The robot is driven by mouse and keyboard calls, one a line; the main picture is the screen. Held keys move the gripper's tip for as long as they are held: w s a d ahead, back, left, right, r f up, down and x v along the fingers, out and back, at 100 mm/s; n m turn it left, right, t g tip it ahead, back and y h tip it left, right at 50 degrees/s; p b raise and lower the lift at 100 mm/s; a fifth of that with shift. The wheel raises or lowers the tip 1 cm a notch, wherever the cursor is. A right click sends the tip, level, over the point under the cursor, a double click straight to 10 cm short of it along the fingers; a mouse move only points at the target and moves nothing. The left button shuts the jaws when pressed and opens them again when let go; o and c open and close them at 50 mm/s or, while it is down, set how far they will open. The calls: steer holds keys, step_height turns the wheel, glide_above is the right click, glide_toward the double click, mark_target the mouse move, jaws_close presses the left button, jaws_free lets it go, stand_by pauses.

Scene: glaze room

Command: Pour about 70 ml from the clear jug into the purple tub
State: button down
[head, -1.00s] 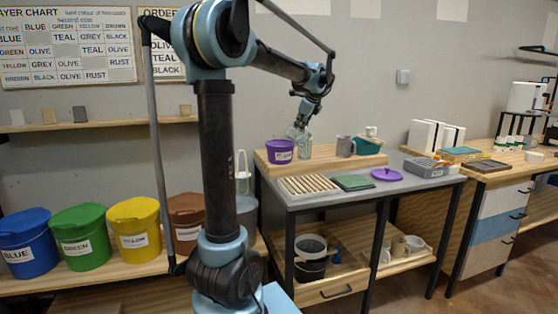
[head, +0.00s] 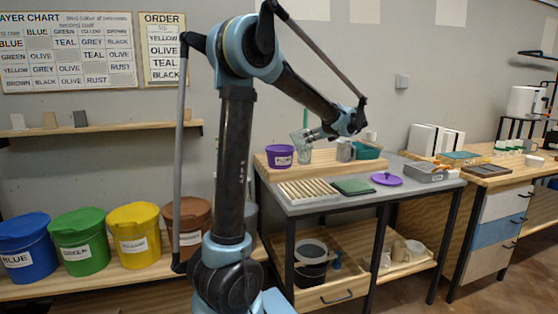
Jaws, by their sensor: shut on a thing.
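The purple tub (head: 280,158), with a white label, stands on the raised wooden board at the left of the grey worktable. The clear jug (head: 303,151) is just right of the tub, close beside it in the picture. My gripper (head: 307,139) reaches in from the right and is shut on the jug. The jug looks roughly upright. The liquid level in it is too small to make out, and I cannot tell whether it touches the board.
A grey jug (head: 346,151) and a teal container (head: 367,151) stand right of my gripper on the wooden board (head: 325,163). A ribbed wooden rack (head: 309,190), a green tile (head: 353,186) and a purple lid (head: 386,179) lie in front on the grey table.

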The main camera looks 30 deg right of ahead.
steer(key=shift+s+d+f+t+y+b, duration=0.15)
steer(key=shift+s+d+f+t+b, duration=0.1)
steer(key=shift+f, duration=0.3)
steer(key=shift+s+d+f+t+y+b, duration=0.15)
steer(key=shift+s+f, duration=0.05)
steer(key=shift+f, duration=0.35)
steer(key=shift+s+d+f+m+t+y+b, duration=0.25)
steer(key=shift+f+t+b, duration=0.35)
steer(key=shift+f, duration=0.65)
steer(key=shift+s+d+f+m+t+y+b, duration=0.15)
steer(key=shift+s+d+f+m+t+b, duration=0.4)
steer(key=shift+f, duration=0.7)
steer(key=shift+s+d+f+m+t+y+b, duration=0.15)
steer(key=shift+f+t+b, duration=0.45)
steer(key=shift+f, duration=0.65)
steer(key=shift+a, duration=0.1)
steer(key=shift+s, duration=0.1)
